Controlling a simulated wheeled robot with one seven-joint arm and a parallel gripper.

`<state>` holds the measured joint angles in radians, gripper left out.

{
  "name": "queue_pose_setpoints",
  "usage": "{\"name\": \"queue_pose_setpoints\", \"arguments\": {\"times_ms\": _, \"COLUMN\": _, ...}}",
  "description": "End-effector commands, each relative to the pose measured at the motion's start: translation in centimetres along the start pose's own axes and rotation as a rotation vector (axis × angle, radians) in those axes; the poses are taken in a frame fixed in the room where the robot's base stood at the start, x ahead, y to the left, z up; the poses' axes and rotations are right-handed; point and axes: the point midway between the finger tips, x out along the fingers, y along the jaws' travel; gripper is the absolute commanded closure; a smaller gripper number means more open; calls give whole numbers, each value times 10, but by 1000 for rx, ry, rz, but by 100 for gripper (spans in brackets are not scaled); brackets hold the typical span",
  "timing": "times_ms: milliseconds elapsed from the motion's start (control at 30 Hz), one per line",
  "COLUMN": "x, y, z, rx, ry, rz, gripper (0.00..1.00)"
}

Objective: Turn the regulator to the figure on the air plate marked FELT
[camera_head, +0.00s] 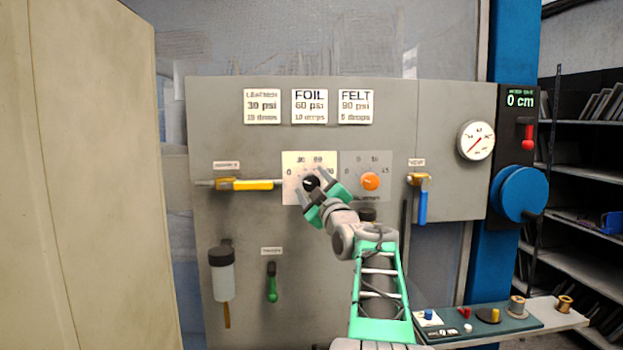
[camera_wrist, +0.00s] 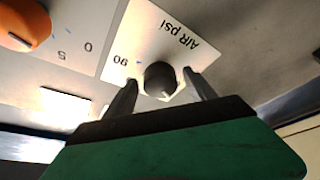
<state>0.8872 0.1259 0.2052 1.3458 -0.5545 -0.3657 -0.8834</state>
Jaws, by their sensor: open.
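The FELT plate (camera_head: 356,107) is the right one of three white plates at the top of the grey panel. It looks to read 90 psi and 5 drops, in small print. The regulator is a black knob (camera_head: 311,183) on the pale AIR psi dial plate (camera_head: 290,160). The wrist view shows the knob (camera_wrist: 160,78) upside down, with a small white mark on its lower side and the figure 90 to its left. The dial's other figures are hidden there. My gripper (camera_wrist: 161,84) is open, one finger on each side of the knob; contact is unclear.
An orange knob (camera_head: 370,181) sits on the dial plate close to the right. A yellow-handled valve (camera_head: 250,185) is to the left, a blue-handled one (camera_head: 422,205) to the right. A round gauge (camera_head: 476,140) is at the upper right. A small bench (camera_head: 560,318) stands low right.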

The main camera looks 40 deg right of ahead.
Motion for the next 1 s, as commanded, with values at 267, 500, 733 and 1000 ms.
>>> {"name": "queue_pose_setpoints", "arguments": {"times_ms": 267, "x": 9, "y": -1, "z": 0, "rx": 1, "ry": 0, "rz": 0, "gripper": 36}}
{"name": "queue_pose_setpoints", "arguments": {"times_ms": 500, "x": 9, "y": -1, "z": 0, "rx": 1, "ry": 0, "rz": 0, "gripper": 50}}
{"name": "queue_pose_setpoints", "arguments": {"times_ms": 733, "x": 9, "y": -1, "z": 0, "rx": 1, "ry": 0, "rz": 0, "gripper": 69}}
{"name": "queue_pose_setpoints", "arguments": {"times_ms": 1000, "x": 8, "y": 0, "z": 0, "rx": 1, "ry": 0, "rz": 0, "gripper": 91}}
